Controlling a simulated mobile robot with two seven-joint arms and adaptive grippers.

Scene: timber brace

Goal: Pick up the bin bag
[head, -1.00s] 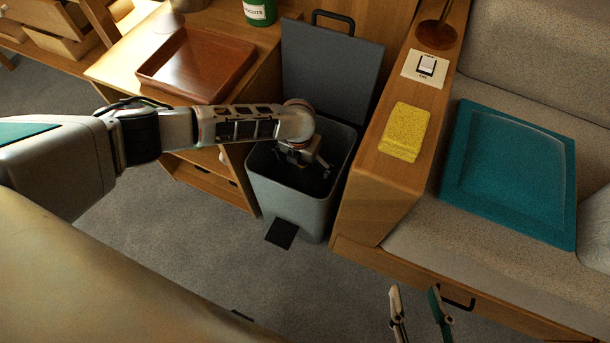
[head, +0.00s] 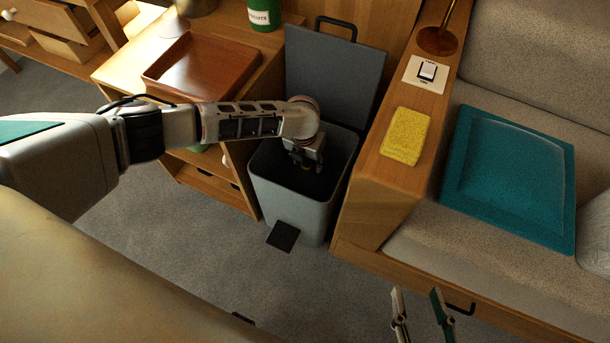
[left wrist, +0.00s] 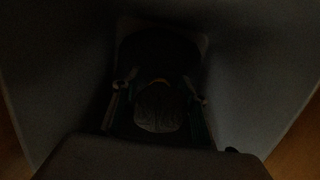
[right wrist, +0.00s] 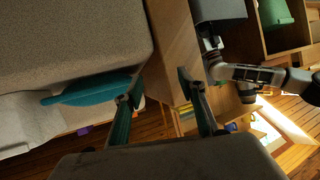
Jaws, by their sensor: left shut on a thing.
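The grey pedal bin (head: 290,205) stands between the wooden desk and the bench, its lid (head: 335,75) raised. My left gripper (head: 303,166) reaches down inside the bin's mouth. In the left wrist view, a dark rounded bundle (left wrist: 158,110), which looks like the bin bag, sits between the fingers of my left gripper (left wrist: 159,92). The gripper is shut on it, deep in the dark bin. The bag cannot be made out in the head view. My right gripper (head: 416,292) is open and empty above the floor before the bench; it also shows in the right wrist view (right wrist: 158,84).
A brown tray (head: 200,65) and a green tin (head: 262,14) are on the desk. A teal cushion (head: 510,180) lies on the bench. The floor before the bin is clear.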

